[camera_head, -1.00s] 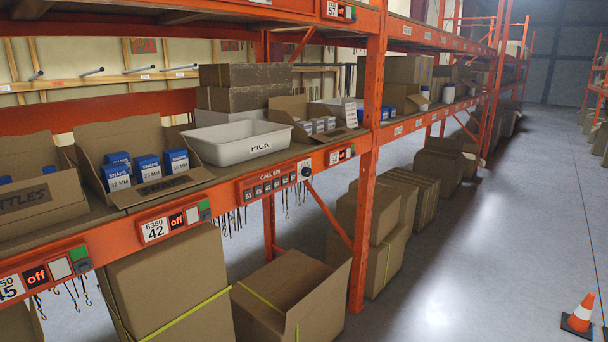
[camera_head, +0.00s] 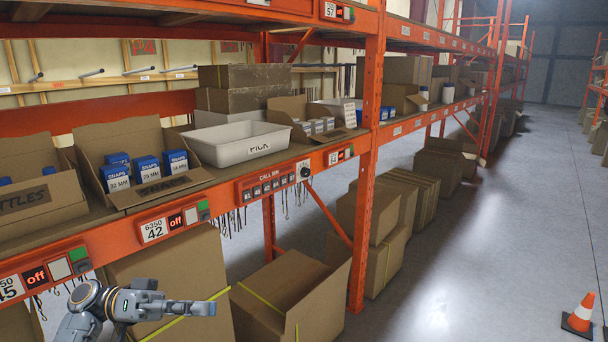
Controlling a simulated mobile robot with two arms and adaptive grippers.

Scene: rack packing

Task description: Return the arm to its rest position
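My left arm comes in at the bottom left, in front of the rack's lower level. Its gripper (camera_head: 207,309) points right, in front of a large brown box (camera_head: 175,265) below the shelf, and stays below the orange shelf beam. The fingers show from the side as one narrow shape, so their opening cannot be made out. I see nothing hanging from them. My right gripper is out of view.
On the shelf above stand a white PICK bin (camera_head: 238,143) and an open carton (camera_head: 150,190) with blue SNAPS boxes. An open box (camera_head: 290,285) stands on the floor. The aisle at right is clear up to a traffic cone (camera_head: 580,312).

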